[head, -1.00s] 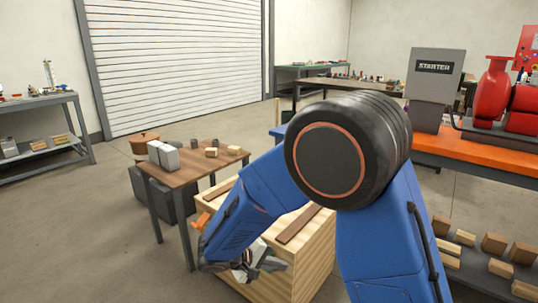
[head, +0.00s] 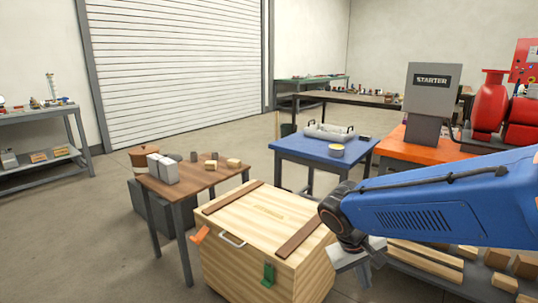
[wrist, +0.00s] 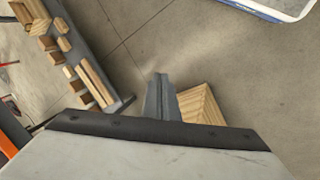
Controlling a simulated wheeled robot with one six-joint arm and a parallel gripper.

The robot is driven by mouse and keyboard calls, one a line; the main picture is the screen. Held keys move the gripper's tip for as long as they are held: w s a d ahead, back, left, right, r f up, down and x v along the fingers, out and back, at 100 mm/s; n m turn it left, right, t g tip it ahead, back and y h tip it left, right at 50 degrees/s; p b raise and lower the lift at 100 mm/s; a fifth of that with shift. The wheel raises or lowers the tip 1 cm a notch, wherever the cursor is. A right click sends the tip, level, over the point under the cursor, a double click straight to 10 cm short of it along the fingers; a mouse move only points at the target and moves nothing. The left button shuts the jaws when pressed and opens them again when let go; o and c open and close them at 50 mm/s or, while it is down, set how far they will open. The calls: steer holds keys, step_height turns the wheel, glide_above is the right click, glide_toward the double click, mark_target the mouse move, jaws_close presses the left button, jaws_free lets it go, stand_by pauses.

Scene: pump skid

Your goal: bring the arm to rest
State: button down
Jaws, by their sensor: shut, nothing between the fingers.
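My blue arm (head: 440,205) reaches in from the right edge in the head view. Its wrist bends down at the right corner of the wooden crate. My gripper (head: 362,275) points downward beside the crate's right side, partly cut by the view of the arm. In the wrist view the gripper's fingers (wrist: 160,97) are together, with nothing between them. A corner of the crate (wrist: 200,104) shows just beside the fingers; whether they touch cannot be told.
The wooden crate (head: 225,268) has a closed lid and a green latch (head: 269,274). A brown table (head: 160,187) with blocks stands left. A blue table (head: 300,148) stands behind. A low shelf with wood blocks (head: 425,262) lies under the arm. Open floor (head: 70,240) is at left.

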steer(key=s+d+r+m+t+y, duration=0.1)
steer(key=s+d+r+y, duration=0.1)
steer(key=s, duration=0.4)
steer(key=s+d+r+m+t+y, duration=0.1)
steer(key=s+d+r+t+y, duration=0.1)
steer(key=s, duration=0.5)
steer(key=shift+s+d+r, duration=0.15)
steer(key=shift+d+r, duration=0.2)
steer(key=shift+d, duration=0.1)
stand_by(0.4)
